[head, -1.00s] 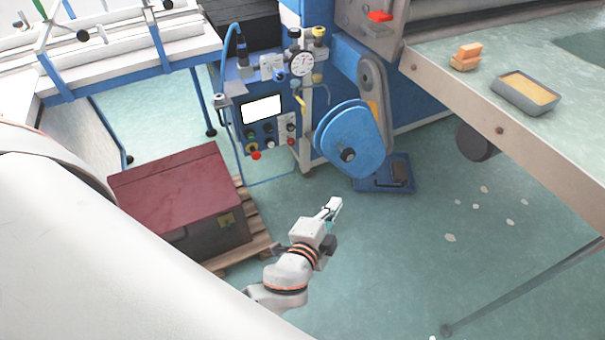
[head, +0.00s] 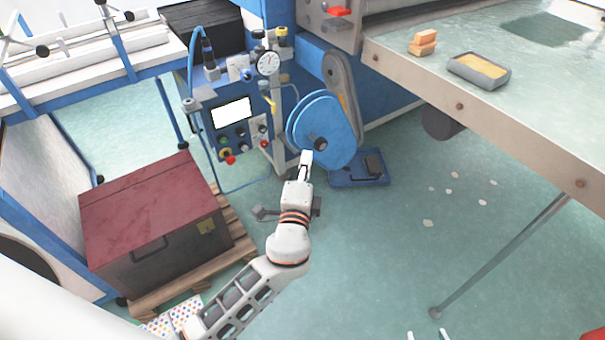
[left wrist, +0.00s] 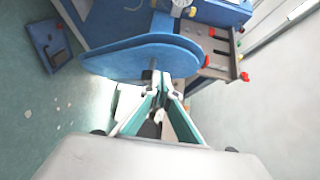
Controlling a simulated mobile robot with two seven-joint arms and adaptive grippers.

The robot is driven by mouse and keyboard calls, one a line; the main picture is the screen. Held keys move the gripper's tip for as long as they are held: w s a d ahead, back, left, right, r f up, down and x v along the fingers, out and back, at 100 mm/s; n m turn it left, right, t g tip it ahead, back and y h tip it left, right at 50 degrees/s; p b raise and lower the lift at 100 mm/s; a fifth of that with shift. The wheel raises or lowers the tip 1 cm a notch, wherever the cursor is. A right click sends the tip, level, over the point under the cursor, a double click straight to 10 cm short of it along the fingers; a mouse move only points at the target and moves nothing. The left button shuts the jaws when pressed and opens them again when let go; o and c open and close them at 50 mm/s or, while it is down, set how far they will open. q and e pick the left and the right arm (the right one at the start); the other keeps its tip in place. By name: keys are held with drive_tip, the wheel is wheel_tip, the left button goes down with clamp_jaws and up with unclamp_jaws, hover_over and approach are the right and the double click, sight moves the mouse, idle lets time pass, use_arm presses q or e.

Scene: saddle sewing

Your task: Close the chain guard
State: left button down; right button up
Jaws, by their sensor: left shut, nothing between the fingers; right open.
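The chain guard (head: 335,128) is a blue rounded cover with a dark knob (head: 319,144) on its face, on the side of the blue machine. It stands in front of a grey oblong arm or housing (head: 342,82). My left gripper (head: 306,158) is shut and empty, its tips close to the knob; I cannot tell whether they touch. In the left wrist view the guard (left wrist: 140,60) is seen near edge-on, with the gripper (left wrist: 160,85) just below its dark stem. My right gripper (head: 428,335) shows only its two spread fingertips at the bottom edge.
A control panel (head: 232,112) with a gauge stands left of the guard. A blue floor tray or pedal (head: 358,168) lies below it. A red-topped chest (head: 150,205) sits on a pallet at left. A table (head: 480,100) fills the right. Floor between is clear.

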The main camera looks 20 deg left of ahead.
sight(300, 137)
use_arm(q)
drive_tip(key=w+a, duration=0.3)
drive_tip(key=shift+w, duration=0.3)
drive_tip(key=shift+w+a, duration=0.25)
drive_tip(key=shift+a, duration=0.05)
